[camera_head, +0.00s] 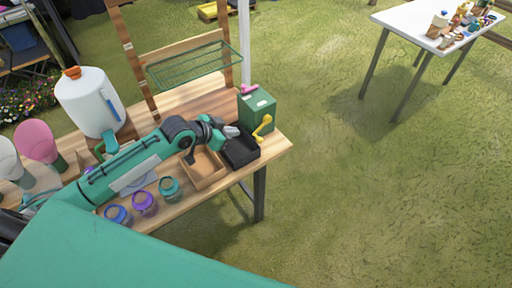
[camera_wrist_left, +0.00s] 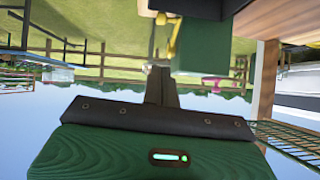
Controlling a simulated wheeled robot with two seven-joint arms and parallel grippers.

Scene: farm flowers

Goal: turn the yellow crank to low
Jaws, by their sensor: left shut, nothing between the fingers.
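The yellow crank (camera_head: 262,128) is on the front right side of a green box (camera_head: 257,109) at the right end of the wooden table. In the left wrist view the scene is upside down, and the yellow crank (camera_wrist_left: 173,38) shows partly at the edge of the green box (camera_wrist_left: 203,55). My left gripper (camera_head: 232,133) is just left of the box and crank, above a black tray (camera_head: 242,150). Its fingers are shut and empty, apart from the crank. My right gripper is not in view.
A pink piece (camera_head: 249,88) is on the box top. A wooden tray (camera_head: 205,168) lies beside the black tray. Several coloured jars (camera_head: 145,203) stand along the front edge. A white tank (camera_head: 90,103) and a green wire rack (camera_head: 195,66) are behind.

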